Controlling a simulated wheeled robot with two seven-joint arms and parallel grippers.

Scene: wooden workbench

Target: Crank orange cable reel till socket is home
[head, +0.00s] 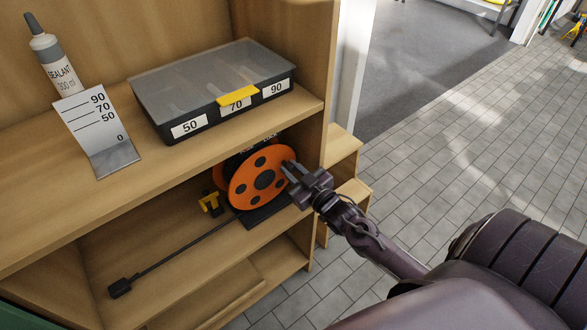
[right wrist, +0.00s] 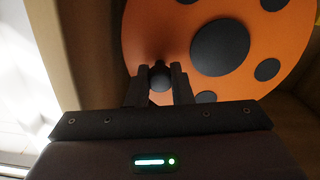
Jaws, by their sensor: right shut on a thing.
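The orange cable reel (head: 257,188) stands on the lower shelf, a disc with black round spots and a black hub. It also fills the top of the right wrist view (right wrist: 180,45). A dark cable (head: 185,247) runs from it toward the front left, to a black socket (head: 120,287) lying on the shelf, apart from the reel. My right gripper (head: 296,172) is at the reel's right edge. In the right wrist view its fingers are shut on the dark round crank knob (right wrist: 160,80) near the disc's rim. My left gripper is not in view.
A yellow part (head: 211,203) sits left of the reel. On the shelf above are a grey-lidded organizer box (head: 213,85) with labels 50, 70 and 90, a scale card (head: 98,125) and a sealant tube (head: 52,62). The wooden side panel (head: 313,150) stands close to my right gripper.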

